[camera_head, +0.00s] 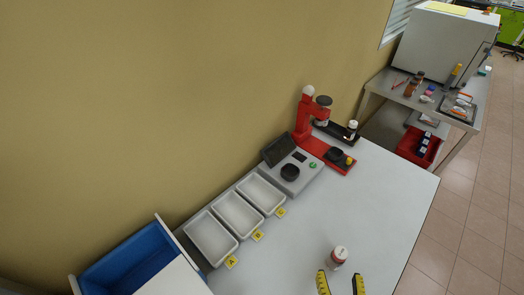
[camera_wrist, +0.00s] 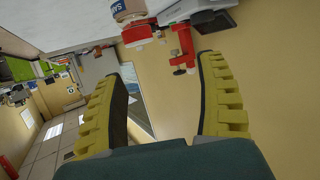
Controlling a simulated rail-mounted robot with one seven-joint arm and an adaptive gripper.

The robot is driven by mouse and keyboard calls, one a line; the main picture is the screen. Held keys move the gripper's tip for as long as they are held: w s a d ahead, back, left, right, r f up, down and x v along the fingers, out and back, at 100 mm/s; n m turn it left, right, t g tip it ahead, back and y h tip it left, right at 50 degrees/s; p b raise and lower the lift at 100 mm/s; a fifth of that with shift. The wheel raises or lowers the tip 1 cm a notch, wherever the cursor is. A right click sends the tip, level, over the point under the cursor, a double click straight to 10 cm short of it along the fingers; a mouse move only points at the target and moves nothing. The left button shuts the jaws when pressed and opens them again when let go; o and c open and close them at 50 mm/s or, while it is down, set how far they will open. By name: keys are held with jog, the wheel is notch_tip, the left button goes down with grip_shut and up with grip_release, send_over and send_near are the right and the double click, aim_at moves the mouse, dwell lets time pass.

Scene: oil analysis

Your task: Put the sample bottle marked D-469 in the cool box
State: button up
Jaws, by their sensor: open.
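A small bottle with a white top and a reddish band (camera_head: 338,257) stands on the white table. The wrist view shows it at the top edge (camera_wrist: 130,10), cut off, with a label beginning "SA"; I cannot read D-469. My gripper (camera_head: 340,284) has its yellow fingers apart, just in front of the bottle at the bottom of the head view. In the wrist view my gripper (camera_wrist: 163,68) has nothing between its fingers, and the bottle lies beyond the tips. The blue cool box (camera_head: 130,255) is at lower left, open at least in part, with a white panel (camera_head: 178,280) beside or over it.
Three white trays (camera_head: 238,215) tagged with yellow cards line the wall side. A grey device (camera_head: 291,168) and a red stand (camera_head: 303,115) are behind them. Another bench (camera_head: 475,100) with bottles and a red bin (camera_head: 418,146) is at upper right. The table's middle is clear.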

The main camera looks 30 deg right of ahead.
jog(key=w+a+r+n+t+y, duration=0.1)
jog(key=w+a+r+n+t, duration=0.2)
jog(key=w+r, duration=1.05)
jog(key=w+a+r+n+t+y, duration=0.1)
jog(key=w+a+r+t+y, duration=0.1)
jog(key=a+r, duration=0.4)
jog(key=w+a+r+n+t+y, duration=0.1)
jog(key=a+r, duration=0.5)
jog(key=r, duration=1)
jog(key=w+t+y, duration=0.1)
jog(key=t+y, duration=0.1)
jog(key=t, duration=0.1)
jog(key=shift+a+n+t, duration=0.15)
jog(key=shift+n+t, duration=0.25)
jog(key=shift+o, duration=0.9)
jog(key=s+a+r+n+t+y, duration=0.1)
jog(key=a+r+n+y, duration=0.1)
jog(key=a+r, duration=0.3)
jog(key=shift+r+t+y, duration=0.3)
jog(key=shift+r+y, duration=0.1)
jog(key=shift+r, duration=0.4)
jog(key=shift+s, duration=0.1)
